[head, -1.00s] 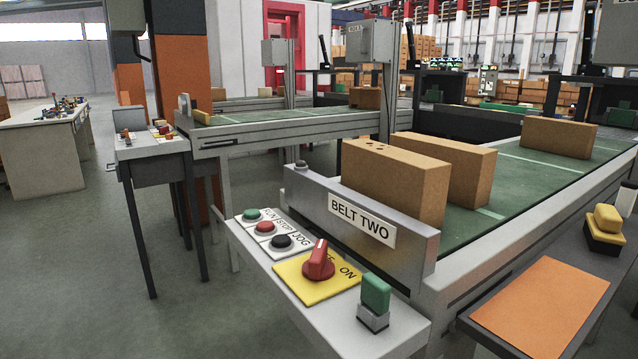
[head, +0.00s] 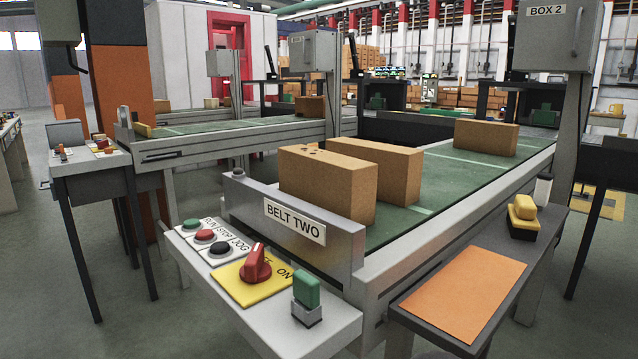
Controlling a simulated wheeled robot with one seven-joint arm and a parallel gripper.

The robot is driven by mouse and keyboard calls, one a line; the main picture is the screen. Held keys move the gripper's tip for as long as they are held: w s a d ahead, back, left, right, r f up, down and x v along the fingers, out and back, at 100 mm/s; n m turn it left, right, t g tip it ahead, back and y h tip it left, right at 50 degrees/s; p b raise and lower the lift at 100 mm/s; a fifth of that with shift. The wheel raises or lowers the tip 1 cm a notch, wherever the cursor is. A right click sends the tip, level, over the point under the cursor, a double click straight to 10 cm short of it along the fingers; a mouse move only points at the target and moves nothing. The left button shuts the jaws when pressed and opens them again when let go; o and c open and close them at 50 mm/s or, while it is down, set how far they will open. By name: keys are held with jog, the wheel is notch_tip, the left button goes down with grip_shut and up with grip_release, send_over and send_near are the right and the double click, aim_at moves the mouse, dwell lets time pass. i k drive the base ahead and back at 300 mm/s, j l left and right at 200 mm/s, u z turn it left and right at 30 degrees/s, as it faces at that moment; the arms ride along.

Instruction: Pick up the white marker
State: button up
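A small upright white object (head: 543,190) stands at the far end of the dark side shelf (head: 405,314), behind a yellow and black block-shaped item (head: 523,215). It may be the white marker, but it is too small to tell for sure. No other marker shape is clear in the head view. My gripper is not in view.
An orange sheet (head: 465,292) lies on the near part of the shelf. To its left is a control ledge with buttons, a red knob (head: 256,263) and a green block (head: 306,288). Cardboard boxes (head: 329,182) sit on the green belt (head: 455,185). Floor shows at the lower left.

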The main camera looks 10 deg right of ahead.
aim_at(540, 198)
jog(key=k+z, duration=0.1)
jog(key=z, duration=0.9)
jog(key=i+z, duration=0.1)
jog(key=z, duration=0.4)
jog(key=i+l+u, duration=0.1)
jog(key=i+l, duration=0.2)
jog(key=i, duration=0.05)
